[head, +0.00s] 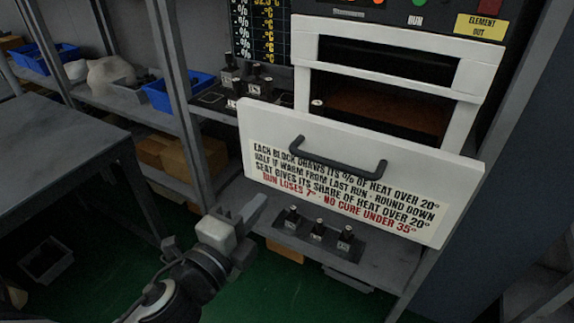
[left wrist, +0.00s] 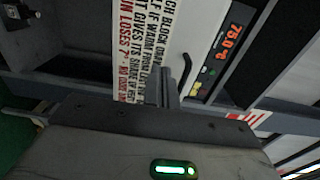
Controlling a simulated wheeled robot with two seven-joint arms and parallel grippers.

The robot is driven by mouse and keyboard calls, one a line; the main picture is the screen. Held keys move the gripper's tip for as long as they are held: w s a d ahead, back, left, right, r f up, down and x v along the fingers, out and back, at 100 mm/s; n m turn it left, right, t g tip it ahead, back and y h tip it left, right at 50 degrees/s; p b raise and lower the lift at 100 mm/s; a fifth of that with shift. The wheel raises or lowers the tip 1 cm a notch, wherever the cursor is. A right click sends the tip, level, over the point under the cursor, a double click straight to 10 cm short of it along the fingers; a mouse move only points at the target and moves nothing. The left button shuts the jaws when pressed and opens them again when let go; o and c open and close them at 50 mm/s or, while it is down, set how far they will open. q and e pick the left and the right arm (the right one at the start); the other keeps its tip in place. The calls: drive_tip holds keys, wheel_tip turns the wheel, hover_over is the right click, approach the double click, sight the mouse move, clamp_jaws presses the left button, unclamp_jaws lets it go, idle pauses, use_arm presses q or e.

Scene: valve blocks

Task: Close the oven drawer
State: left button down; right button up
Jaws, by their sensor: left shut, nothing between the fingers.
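The oven drawer (head: 455,178) is pulled out, its white lettered front standing forward of the oven (head: 480,70), whose dark opening shows behind it. A dark bar handle (head: 338,163) is on the front. The drawer front (left wrist: 205,25) and handle (left wrist: 187,72) also show in the left wrist view. My left gripper (head: 262,206) is shut and empty, low and left of the drawer front in the head view. Its fingers (left wrist: 166,88) overlap the drawer front in the left wrist view; I cannot tell whether they touch it. My right gripper is not in view.
Several small dark valve blocks stand on a lower shelf (head: 375,262) below the drawer and on a ledge (head: 212,106) to its left. A grey table (head: 60,150) is at left. Blue bins (head: 178,92) sit on the rack. Green floor (head: 275,285) is open in front.

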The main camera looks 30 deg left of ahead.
use_arm(q)
drive_tip(key=p, duration=0.2)
approach(294, 161)
drive_tip(key=w, duration=0.5)
drive_tip(key=shift+w+d, duration=0.15)
drive_tip(key=shift+w, duration=0.8)
